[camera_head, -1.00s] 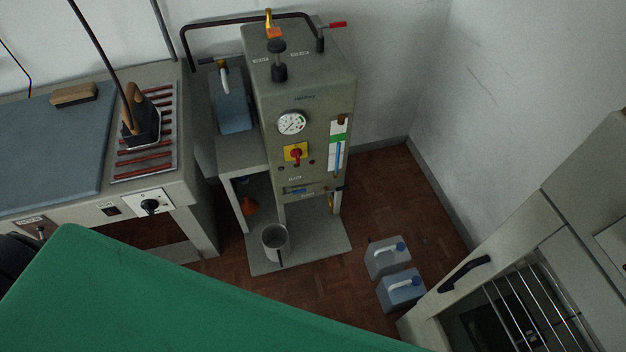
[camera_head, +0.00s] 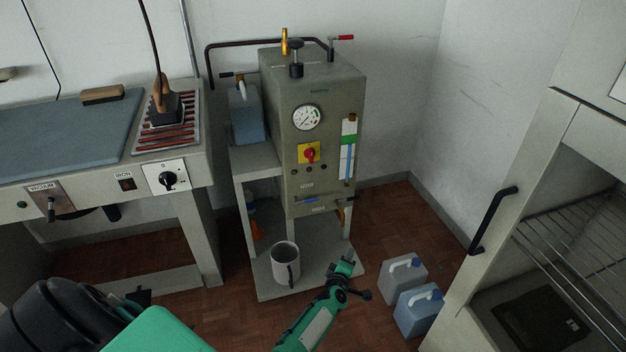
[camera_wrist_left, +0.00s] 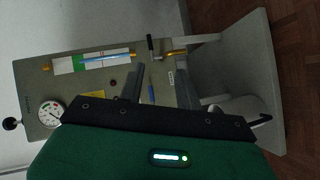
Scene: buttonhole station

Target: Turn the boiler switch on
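The boiler (camera_head: 285,100) is a grey-green box on a stand. Its switch, a red knob on a yellow plate (camera_head: 309,153), sits on the front face below the round gauge (camera_head: 307,117). In the left wrist view the boiler (camera_wrist_left: 70,85) appears turned sideways, and the yellow plate (camera_wrist_left: 97,94) is partly hidden by my gripper. My left gripper (camera_head: 352,279) is low in the head view, in front of the boiler stand and below the switch. In the left wrist view its fingers (camera_wrist_left: 160,88) are apart with nothing held between them. My right gripper is not in view.
A mug (camera_head: 285,263) stands on the stand's lower shelf. Two canisters (camera_head: 404,272) (camera_head: 418,310) are on the floor at right, near an open rack cabinet (camera_head: 570,140). An ironing table (camera_head: 70,130) with an iron (camera_head: 160,108) is at left.

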